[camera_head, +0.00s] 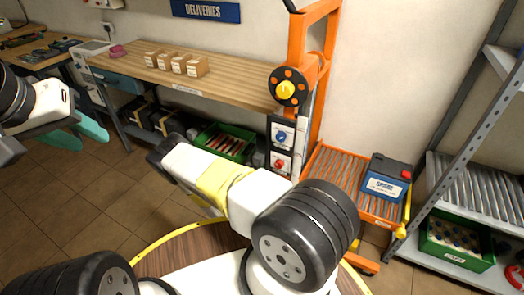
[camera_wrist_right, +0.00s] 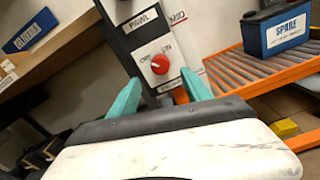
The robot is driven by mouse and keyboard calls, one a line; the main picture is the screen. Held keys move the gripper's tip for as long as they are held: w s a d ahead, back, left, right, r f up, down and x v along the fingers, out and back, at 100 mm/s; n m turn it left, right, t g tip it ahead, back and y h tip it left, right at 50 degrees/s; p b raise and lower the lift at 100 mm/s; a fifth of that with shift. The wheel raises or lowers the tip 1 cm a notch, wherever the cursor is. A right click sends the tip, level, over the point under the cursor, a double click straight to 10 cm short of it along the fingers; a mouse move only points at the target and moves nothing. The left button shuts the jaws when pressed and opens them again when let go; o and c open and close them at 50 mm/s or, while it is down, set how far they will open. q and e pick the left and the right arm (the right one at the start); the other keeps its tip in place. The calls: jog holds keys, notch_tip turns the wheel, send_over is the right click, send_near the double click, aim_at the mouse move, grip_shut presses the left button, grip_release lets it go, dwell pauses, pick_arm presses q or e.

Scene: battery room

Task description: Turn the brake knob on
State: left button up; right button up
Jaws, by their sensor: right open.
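A red knob (camera_wrist_right: 160,64) on a white plate shows ahead of my right gripper (camera_wrist_right: 160,78). That gripper is open, its two teal fingers apart, with the knob just beyond and between the tips; I see no contact. A label reading PAWL (camera_wrist_right: 143,18) is above the knob. In the head view a blue knob (camera_head: 281,136) sits above the red knob (camera_head: 280,164) on the orange stand's panel. I cannot read which is the brake. The right fingers are hidden in the head view. My left gripper (camera_head: 80,131) is at the far left, fingers apart and empty.
The orange stand (camera_head: 317,75) carries a black hub with a yellow centre (camera_head: 285,90). A roller tray (camera_head: 333,170) holds a SPARE battery (camera_head: 387,180) at right. A wooden bench (camera_head: 225,88) with small boxes is left of the stand. A metal shelf (camera_head: 470,130) is far right.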

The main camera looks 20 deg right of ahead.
aim_at(278, 166)
jog(key=x, duration=0.7)
jog(key=shift+d, duration=0.2)
grip_shut()
